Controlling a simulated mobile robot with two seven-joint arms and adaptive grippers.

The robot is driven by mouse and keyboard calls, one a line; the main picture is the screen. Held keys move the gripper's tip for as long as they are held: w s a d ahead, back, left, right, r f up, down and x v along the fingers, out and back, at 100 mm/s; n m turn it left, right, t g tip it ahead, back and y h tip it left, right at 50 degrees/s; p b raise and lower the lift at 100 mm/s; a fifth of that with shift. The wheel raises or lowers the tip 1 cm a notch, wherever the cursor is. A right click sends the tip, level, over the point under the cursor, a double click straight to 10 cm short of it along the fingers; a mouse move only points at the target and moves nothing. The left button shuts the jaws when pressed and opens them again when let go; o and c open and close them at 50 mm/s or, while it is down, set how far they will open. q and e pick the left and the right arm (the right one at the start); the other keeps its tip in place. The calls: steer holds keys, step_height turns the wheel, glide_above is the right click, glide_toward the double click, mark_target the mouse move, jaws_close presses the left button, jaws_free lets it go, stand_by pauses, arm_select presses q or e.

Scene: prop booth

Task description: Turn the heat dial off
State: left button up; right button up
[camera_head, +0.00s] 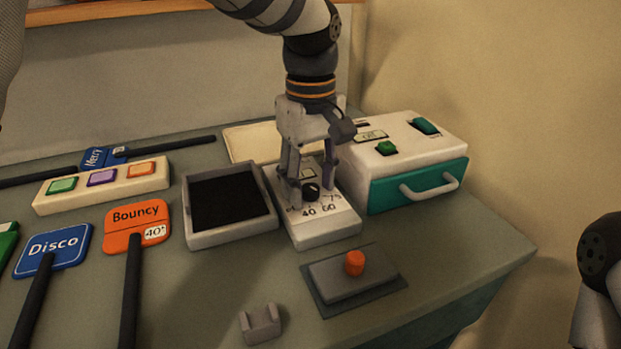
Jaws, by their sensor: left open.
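The heat dial is a small black knob (311,192) on a white panel (322,227) in the middle of the table. Printed numbers, among them 40, 60 and 75, run around its front. My left gripper (309,181) comes down from above over the panel. Its fingers are open, one on each side of the dial and close to it. I cannot tell whether they touch the knob. The fingers partly hide the panel's far part and some markings. Only part of my right arm (598,270) shows at the right edge, and its gripper is out of view.
A dark-bottomed tray (228,239) stands left of the panel. A white box with a teal drawer (418,186) stands right. An orange button on a grey base (354,263) and a small grey holder (260,325) are in front. Signs, including Bouncy (136,226) and Disco (53,249), lie left.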

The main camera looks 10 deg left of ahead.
arm_select(q)
jaws_close()
